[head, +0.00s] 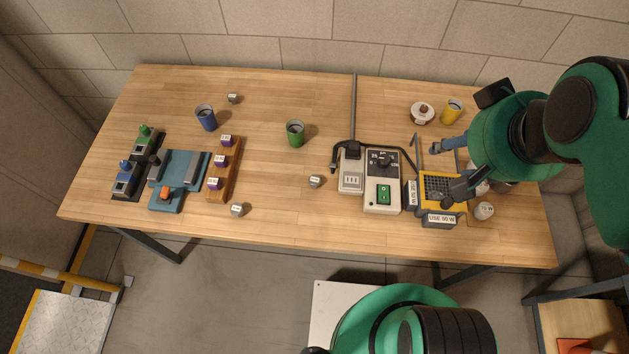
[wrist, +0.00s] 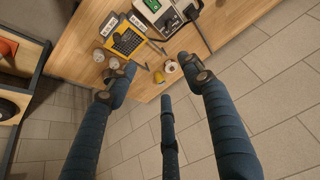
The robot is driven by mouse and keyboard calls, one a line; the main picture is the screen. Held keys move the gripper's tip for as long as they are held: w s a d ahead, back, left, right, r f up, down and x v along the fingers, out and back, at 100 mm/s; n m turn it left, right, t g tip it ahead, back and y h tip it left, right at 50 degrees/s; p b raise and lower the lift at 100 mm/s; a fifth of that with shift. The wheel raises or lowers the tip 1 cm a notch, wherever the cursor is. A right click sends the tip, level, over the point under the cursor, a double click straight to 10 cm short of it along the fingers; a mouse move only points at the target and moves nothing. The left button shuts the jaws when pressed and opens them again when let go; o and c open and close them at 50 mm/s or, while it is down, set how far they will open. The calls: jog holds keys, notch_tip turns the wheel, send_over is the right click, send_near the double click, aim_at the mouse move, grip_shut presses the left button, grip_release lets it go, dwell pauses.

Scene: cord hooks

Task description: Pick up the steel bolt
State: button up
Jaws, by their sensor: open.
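I cannot clearly pick out the steel bolt in either view. Several small pale grey pieces with labels lie on the table, one near the middle (head: 315,181), but they are too small to tell as a bolt. A thin grey rod (head: 419,150) stands or lies behind the yellow and black tray; what it is I cannot tell. My gripper (head: 449,170) is over the right part of the table, near that tray, and hides some of what is there. In the wrist view my gripper (wrist: 156,72) has its dark blue fingers spread wide, with nothing between them.
A green cup (head: 295,133), a blue cup (head: 206,118) and a yellow cup (head: 452,111) stand apart. Bare wood (head: 270,90) lies at the back.

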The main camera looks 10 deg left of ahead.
jog(key=n+g+p, duration=0.2)
jog(key=n+g, duration=0.2)
jog(key=g, duration=0.2)
send_over(314, 180)
notch_tip(314, 180, down, 28)
jog(key=shift+r, duration=0.2)
jog(key=shift+f+b, duration=0.5)
jog(key=shift+f, duration=3.8)
